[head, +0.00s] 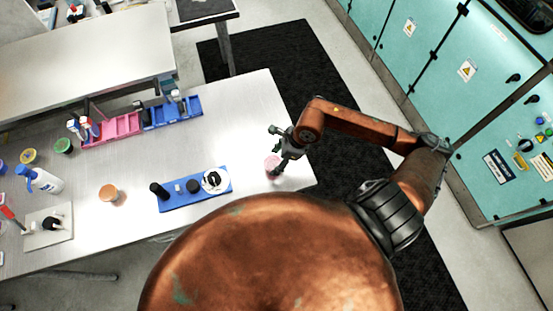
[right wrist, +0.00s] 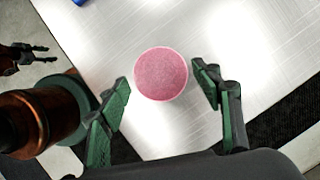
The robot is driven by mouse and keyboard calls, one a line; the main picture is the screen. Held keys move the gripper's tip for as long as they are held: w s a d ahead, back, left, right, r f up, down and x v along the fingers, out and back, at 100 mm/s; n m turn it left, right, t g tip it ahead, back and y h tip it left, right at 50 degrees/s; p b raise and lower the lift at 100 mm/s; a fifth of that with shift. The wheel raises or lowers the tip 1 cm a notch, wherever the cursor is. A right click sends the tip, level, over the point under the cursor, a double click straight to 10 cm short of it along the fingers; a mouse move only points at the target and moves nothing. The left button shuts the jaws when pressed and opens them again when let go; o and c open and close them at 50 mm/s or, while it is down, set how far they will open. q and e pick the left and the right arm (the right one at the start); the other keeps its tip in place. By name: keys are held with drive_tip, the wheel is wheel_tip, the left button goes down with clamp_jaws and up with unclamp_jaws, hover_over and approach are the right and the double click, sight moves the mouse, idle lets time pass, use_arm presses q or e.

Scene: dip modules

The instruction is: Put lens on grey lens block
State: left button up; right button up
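A round pink piece (head: 272,163) stands near the right end of the metal table; I cannot tell whether it is the lens. My right gripper (head: 285,166) is beside it. In the right wrist view the pink disc (right wrist: 161,75) lies ahead of and between the fingers of my right gripper (right wrist: 162,88), which is open and empty. A blue tray (head: 205,199) holds dark round pieces, a small grey block (head: 179,187) and a white ring-like piece (head: 215,181). I cannot tell which is the grey lens block. My left gripper (right wrist: 38,53) shows at the wrist view's left edge, fingers apart.
An orange round piece (head: 108,193) stands left of the tray. Pink (head: 112,130) and blue (head: 172,113) bins with tools stand at the back. A white bottle (head: 43,180) and a pale board (head: 48,236) are at left. The table's right edge is close to my right gripper.

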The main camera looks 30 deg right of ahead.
drive_tip(key=shift+o, duration=0.6)
drive_tip(key=shift+r, duration=0.15)
drive_tip(key=v, duration=1.2)
drive_tip(key=shift+b, duration=0.45)
